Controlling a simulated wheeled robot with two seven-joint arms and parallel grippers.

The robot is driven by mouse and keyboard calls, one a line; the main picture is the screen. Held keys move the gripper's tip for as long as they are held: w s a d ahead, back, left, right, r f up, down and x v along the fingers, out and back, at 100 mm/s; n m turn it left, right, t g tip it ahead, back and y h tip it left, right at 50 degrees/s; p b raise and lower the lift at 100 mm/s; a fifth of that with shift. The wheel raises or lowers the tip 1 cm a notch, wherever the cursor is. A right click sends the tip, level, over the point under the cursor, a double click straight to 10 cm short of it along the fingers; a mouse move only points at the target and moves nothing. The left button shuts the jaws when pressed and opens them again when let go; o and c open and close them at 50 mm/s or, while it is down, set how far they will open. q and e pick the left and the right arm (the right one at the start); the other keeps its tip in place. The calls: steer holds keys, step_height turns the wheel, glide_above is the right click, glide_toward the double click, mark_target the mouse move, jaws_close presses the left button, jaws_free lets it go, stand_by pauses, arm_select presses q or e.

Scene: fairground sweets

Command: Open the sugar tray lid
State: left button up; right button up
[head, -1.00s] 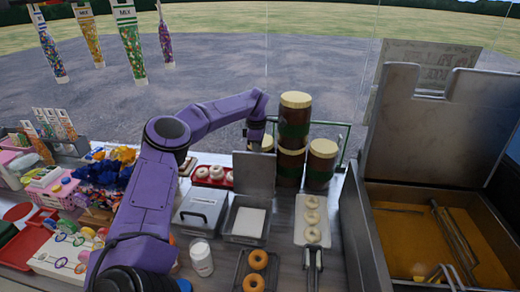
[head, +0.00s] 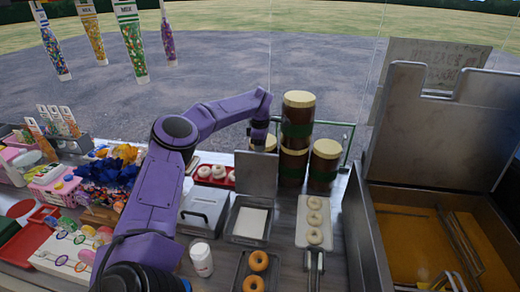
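The sugar tray (head: 234,234) is a grey metal tray with white contents, in the middle of the counter in the head view. Its grey lid (head: 256,176) stands up, about upright, at the tray's back edge, so the tray is uncovered. My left gripper (head: 259,140) is at the end of the purple arm, pointing down just behind the lid's top edge. Its fingertips are hidden or too small to read, and I cannot tell whether it touches the lid. My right gripper is not in view.
A closed grey box (head: 203,211) stands left of the tray. Brown jars (head: 293,165) with cream lids stand behind right. A doughnut tray (head: 302,226) is to the right, and a dark tray with brown doughnuts (head: 257,261) in front. A white bottle (head: 201,259) stands front left.

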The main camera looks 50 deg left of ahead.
arm_select(q)
steer(key=shift+a, duration=0.15)
step_height(320, 180, up, 8)
steer(key=p, duration=0.4)
steer(key=shift+s+d, duration=0.15)
steer(key=shift+d, duration=0.15)
steer(key=shift+a, duration=0.1)
steer(key=shift+s, duration=0.1)
